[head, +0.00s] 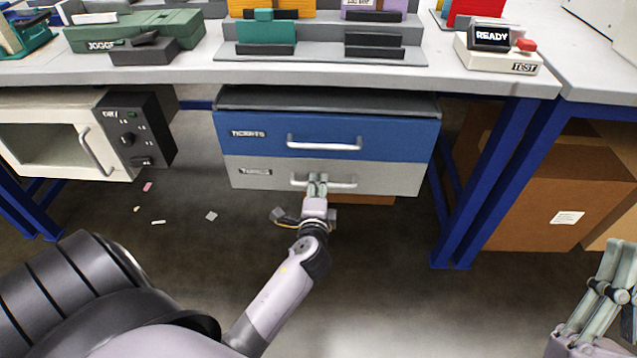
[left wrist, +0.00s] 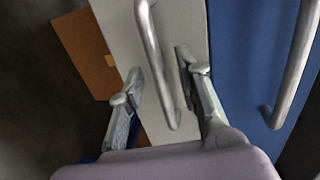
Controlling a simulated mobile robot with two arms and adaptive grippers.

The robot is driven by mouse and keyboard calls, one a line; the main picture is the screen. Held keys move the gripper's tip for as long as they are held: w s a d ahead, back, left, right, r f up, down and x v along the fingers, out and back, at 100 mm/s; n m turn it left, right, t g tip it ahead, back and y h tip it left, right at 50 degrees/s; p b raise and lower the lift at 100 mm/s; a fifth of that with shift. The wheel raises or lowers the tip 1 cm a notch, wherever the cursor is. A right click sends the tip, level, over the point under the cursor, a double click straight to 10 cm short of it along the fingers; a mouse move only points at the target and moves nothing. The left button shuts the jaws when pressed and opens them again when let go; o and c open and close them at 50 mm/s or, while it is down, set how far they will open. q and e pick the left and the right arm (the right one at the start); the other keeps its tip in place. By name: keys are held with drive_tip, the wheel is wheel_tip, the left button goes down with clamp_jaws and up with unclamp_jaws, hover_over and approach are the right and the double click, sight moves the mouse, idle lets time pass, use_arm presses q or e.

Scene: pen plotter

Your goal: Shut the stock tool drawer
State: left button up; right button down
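A drawer unit hangs under the bench, with a blue upper drawer (head: 385,137) and a grey lower drawer (head: 395,180). The grey drawer's small label looks like "TOOLS". Its front looks about level with the blue front, but I cannot tell whether it is fully shut. My left gripper (head: 318,181) is at the middle of the grey drawer's bar handle (head: 345,184). In the left wrist view its fingers stand apart, one on each side of the handle (left wrist: 158,62), with gaps visible. My right gripper (head: 612,285) is at the right edge, partly cut off, away from the drawers.
A white oven-like box (head: 62,160) with a dark control panel is left of the drawers. Cardboard boxes (head: 545,190) stand right, behind blue bench legs (head: 485,180). Small scraps lie on the floor. The bench top (head: 330,75) carries racks and a READY/TEST device (head: 495,50).

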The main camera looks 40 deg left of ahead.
use_arm(q)
drive_tip(key=v, duration=0.9)
drive_tip(key=shift+s, duration=0.15)
drive_tip(key=shift+d, duration=0.1)
